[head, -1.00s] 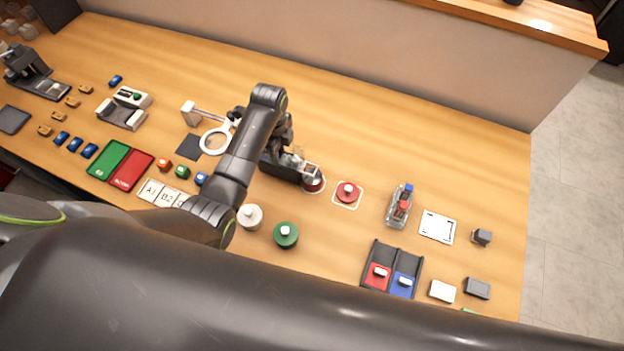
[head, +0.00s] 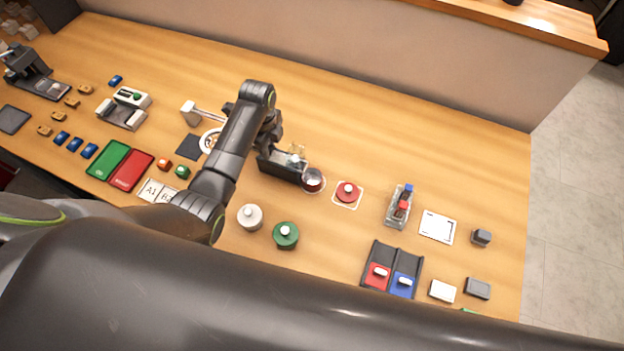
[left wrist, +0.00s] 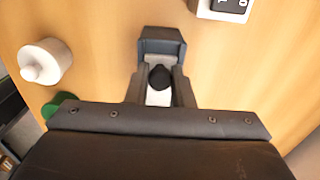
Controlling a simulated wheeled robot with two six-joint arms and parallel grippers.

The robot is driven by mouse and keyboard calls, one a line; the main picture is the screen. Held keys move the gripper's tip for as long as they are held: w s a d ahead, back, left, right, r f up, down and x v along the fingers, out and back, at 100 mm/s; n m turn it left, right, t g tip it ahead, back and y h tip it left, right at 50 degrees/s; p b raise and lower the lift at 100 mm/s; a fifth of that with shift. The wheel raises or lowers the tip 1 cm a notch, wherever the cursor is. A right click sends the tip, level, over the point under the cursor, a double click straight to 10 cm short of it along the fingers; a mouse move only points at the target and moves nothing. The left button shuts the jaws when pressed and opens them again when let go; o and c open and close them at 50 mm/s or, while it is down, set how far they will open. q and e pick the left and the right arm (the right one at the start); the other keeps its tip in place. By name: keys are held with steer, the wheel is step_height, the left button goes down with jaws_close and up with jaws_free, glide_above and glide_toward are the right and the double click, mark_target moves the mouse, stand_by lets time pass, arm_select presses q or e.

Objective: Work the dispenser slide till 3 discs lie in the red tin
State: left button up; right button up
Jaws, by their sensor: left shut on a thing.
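The dark dispenser (head: 281,168) stands mid-table, with a clear part on top near its right end. Its dark body also shows in the left wrist view (left wrist: 161,42). My left gripper (head: 270,143) is at the dispenser's left end, partly hidden by my arm. In the left wrist view its fingers (left wrist: 160,88) are shut on the black knob (left wrist: 160,76) of the pale slide (left wrist: 158,98). My right gripper is not in view.
A red lidded round piece (head: 347,192) sits right of the tin. White (head: 250,217) and green (head: 285,235) ones stand in front. A bottle rack (head: 397,207) and a dark two-lane tray (head: 379,255) are further right. The table behind the dispenser is clear.

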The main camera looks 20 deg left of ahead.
arm_select(q)
steer(key=shift+w+a, duration=0.1)
steer(key=shift+a, duration=0.7)
stand_by(1.1)
steer(key=o, duration=0.9)
steer(key=shift+a, duration=0.1)
steer(key=shift+c, duration=0.2)
steer(key=shift+w+r, duration=0.1)
steer(key=shift+r, duration=0.25)
step_height(320, 180, up, 6)
steer(key=shift+r, duration=0.15)
